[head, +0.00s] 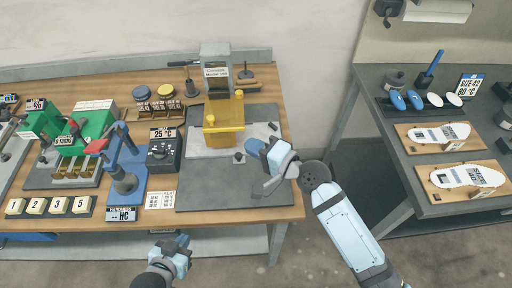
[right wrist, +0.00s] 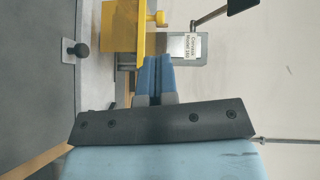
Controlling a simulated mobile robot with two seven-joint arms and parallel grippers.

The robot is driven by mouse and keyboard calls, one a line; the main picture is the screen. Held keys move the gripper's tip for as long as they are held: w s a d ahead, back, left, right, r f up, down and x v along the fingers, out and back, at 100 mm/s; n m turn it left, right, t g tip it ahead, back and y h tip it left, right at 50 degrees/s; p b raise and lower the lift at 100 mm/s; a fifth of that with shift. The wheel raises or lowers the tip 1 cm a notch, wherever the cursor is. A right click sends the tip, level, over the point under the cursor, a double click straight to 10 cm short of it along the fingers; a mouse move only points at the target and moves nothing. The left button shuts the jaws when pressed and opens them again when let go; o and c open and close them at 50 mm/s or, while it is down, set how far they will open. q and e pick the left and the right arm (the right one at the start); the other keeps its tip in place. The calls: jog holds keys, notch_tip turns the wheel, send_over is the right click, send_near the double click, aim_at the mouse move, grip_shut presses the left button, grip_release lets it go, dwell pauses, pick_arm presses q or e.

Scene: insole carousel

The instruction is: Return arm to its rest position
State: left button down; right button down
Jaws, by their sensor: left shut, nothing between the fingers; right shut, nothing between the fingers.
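My right gripper (head: 254,146) is over the right part of the grey mat on the workbench, just in front of the yellow fixture. Its blue fingers (right wrist: 155,75) are together and empty in the right wrist view, pointing toward the yellow fixture (right wrist: 122,28). My right arm (head: 345,225) reaches in from the lower right, across the bench's right edge. My left gripper (head: 183,243) is low in the head view, in front of the bench's front edge. It is shut and holds nothing.
The yellow fixture (head: 223,125) stands on the grey mat (head: 205,195). A blue press (head: 122,180), a black 25 °C controller (head: 165,150) and numbered blocks (head: 58,205) are to the left. A second table (head: 425,205) at right carries insoles (head: 438,133). A floor gap separates the tables.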

jog(key=shift+s+d, duration=0.2)
jog(key=shift+d, duration=0.05)
jog(key=s+d+f+n+h+p, duration=0.1)
jog(key=s+d+f+h, duration=0.1)
jog(key=s+d+f, duration=0.1)
jog(key=s+d+f+n+h, duration=0.1)
jog(key=s+d+f+h, duration=0.1)
jog(key=d+f, duration=0.2)
jog(key=s+d+f+n+t+h+p, duration=0.1)
jog(key=s+d+f+n+h, duration=0.1)
jog(key=s+d+f, duration=0.1)
jog(key=shift+s+d+f+p, duration=0.3)
jog(key=shift+d+f, duration=0.05)
jog(key=shift+d, duration=0.15)
jog(key=s+d+f+n+h+p, duration=0.1)
jog(key=s+d+f+n+h, duration=0.3)
jog(key=s+d, duration=0.4)
jog(key=shift+s+f+n, duration=0.3)
jog(key=shift+s+n, duration=0.1)
jog(key=shift+n, duration=0.2)
